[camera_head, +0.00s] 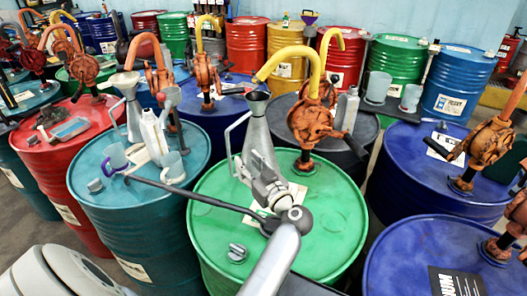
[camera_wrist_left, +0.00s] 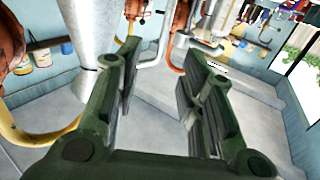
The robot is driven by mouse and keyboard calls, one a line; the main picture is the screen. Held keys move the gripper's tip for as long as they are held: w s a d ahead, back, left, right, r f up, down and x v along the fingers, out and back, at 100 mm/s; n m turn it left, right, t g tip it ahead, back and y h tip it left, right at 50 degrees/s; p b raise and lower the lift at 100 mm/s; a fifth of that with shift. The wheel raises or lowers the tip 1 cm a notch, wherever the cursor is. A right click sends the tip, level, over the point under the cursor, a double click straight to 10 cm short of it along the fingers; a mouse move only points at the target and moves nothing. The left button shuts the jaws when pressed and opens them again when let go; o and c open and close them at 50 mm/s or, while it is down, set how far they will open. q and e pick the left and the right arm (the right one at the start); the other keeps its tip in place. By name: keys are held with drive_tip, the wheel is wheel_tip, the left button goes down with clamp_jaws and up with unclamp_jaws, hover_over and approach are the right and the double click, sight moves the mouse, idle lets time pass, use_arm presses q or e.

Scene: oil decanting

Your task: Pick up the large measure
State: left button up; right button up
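The large measure (camera_head: 258,132), a tall grey metal jug with a funnel mouth and a side handle, stands upright on the near green drum (camera_head: 325,225). In the left wrist view the two fingers of my left gripper (camera_wrist_left: 160,52) are apart. A large grey metal body (camera_wrist_left: 88,30) shows beyond the left finger, and a pale bar shows between the fingertips. I cannot tell whether the fingers touch anything. My right gripper is not in view.
A smaller metal measure (camera_head: 130,98), a pale can (camera_head: 153,135) and mugs stand on the teal drum (camera_head: 150,215) at left. An orange hand pump (camera_head: 312,120) rises just behind and right of the large measure. The green drum's right side is mostly clear.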

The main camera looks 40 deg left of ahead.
use_arm(q)
drive_tip(key=p, duration=0.1)
approach(228, 142)
drive_tip(key=x, duration=0.4)
drive_tip(key=p+x, duration=0.1)
drive_tip(key=x, duration=0.2)
drive_tip(key=shift+w+a+r+p, duration=0.1)
drive_tip(key=shift+w+a+p, duration=0.1)
drive_tip(key=shift+p, duration=0.1)
drive_tip(key=shift+w+a+f, duration=0.2)
drive_tip(key=shift+a, duration=0.3)
drive_tip(key=shift+d+r, duration=0.1)
drive_tip(key=shift+c, duration=0.8)
clamp_jaws()
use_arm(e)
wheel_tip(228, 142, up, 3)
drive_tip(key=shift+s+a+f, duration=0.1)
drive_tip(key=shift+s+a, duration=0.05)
